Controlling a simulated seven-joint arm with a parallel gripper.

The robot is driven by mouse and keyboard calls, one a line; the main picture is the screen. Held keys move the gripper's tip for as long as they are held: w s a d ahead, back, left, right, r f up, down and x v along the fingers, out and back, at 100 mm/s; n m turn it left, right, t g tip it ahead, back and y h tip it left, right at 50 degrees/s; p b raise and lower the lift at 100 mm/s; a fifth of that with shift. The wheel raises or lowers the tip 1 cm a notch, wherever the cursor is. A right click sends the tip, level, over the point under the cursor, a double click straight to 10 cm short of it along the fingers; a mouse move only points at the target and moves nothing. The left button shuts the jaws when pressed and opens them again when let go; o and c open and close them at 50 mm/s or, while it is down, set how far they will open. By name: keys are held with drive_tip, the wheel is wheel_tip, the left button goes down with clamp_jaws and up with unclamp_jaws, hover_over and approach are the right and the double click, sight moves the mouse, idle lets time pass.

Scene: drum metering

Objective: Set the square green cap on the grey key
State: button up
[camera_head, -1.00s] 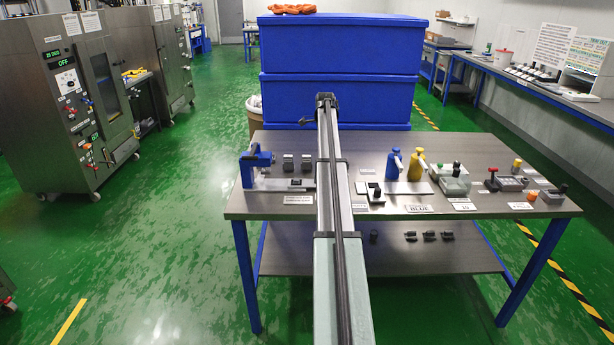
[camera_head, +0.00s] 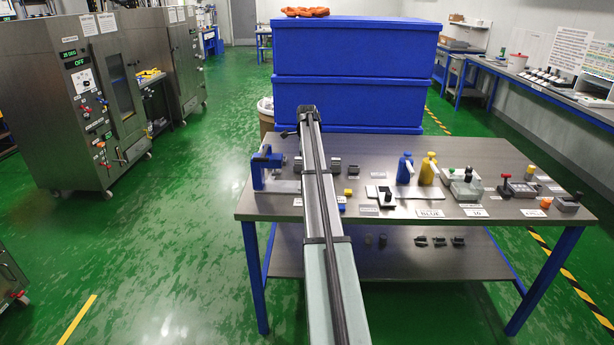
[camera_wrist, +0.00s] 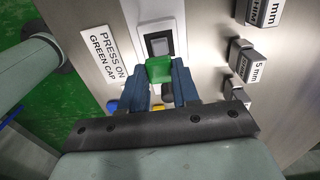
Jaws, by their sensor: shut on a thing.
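In the wrist view, my gripper (camera_wrist: 160,82) is shut on the square green cap (camera_wrist: 159,70), which sits between its two blue fingers. The grey key (camera_wrist: 160,46) stands just beyond the cap, in a dark recess with a white frame (camera_wrist: 143,42). The cap overlaps the near side of the key in the picture; I cannot tell whether they touch. A white label reading "PRESS ON GREEN CAP" (camera_wrist: 98,56) lies to the left of the key. In the head view, my arm hides the gripper, cap and key.
Labelled grey blocks, one marked 5 mm (camera_wrist: 250,65), stand right of the key. In the head view, a blue clamp (camera_head: 265,168) stands left of my arm. Blue (camera_head: 404,168) and yellow (camera_head: 428,168) bottles stand to the right, with large blue crates (camera_head: 350,75) behind.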

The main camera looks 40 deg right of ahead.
drive_tip(key=shift+f, duration=2.35)
drive_tip(key=shift+f, duration=0.1)
drive_tip(key=o, duration=1)
wheel_tip(320, 180, up, 12)
drive_tip(key=shift+r, duration=0.1)
